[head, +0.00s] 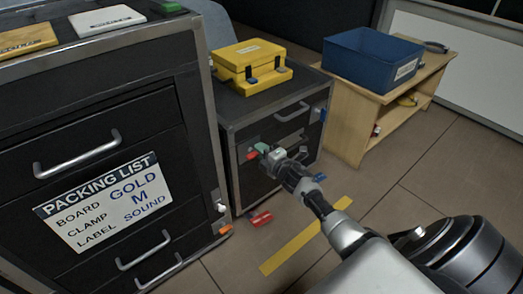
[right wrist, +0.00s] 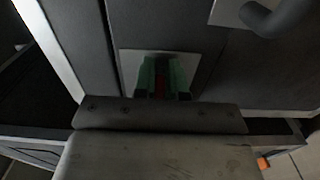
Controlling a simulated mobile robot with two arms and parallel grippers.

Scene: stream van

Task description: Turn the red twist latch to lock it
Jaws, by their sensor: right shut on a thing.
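The red twist latch (head: 252,155) is on the front of the low dark cabinet (head: 236,123), near its left edge. My right gripper (head: 262,150) reaches it from the front, with its green fingertips at the latch. In the right wrist view, the red latch (right wrist: 160,86) shows as a dark red strip between the two green fingers (right wrist: 161,75), in front of a light plate (right wrist: 126,62). The gripper is shut on it. The fingers hide most of the latch, so its exact angle is hard to tell. My left gripper is not in view.
A yellow case (head: 250,66) stands on the low cabinet. A tall dark cabinet (head: 190,120) with a packing list (head: 110,203) is at the left. A blue bin (head: 372,57) sits on a wooden shelf at the right. A red object (head: 261,218) lies on the floor.

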